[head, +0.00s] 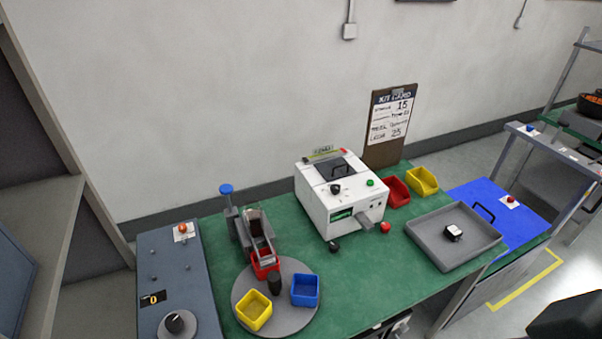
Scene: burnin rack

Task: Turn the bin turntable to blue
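The bin turntable (241,303) is a round grey disc at the front left of the green bench, with a black knob (275,283) at its middle. A yellow bin (254,311) sits on its front left and a blue bin (305,291) on its right. A red bin (266,266) sits at the back, below the lower end of a grey sloped chute (258,232) that partly hides it. My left gripper is not in view. A black and white part at the bottom edge, right of the turntable, may be my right gripper; its fingers cannot be made out.
A white machine (325,205) stands behind and right of the turntable. A blue-topped post (228,200) rises beside the chute. A dark console (168,265) with a dial lies left. Red (396,193) and yellow (423,181) bins and a grey tray (430,249) are right. Green bench between turntable and tray is clear.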

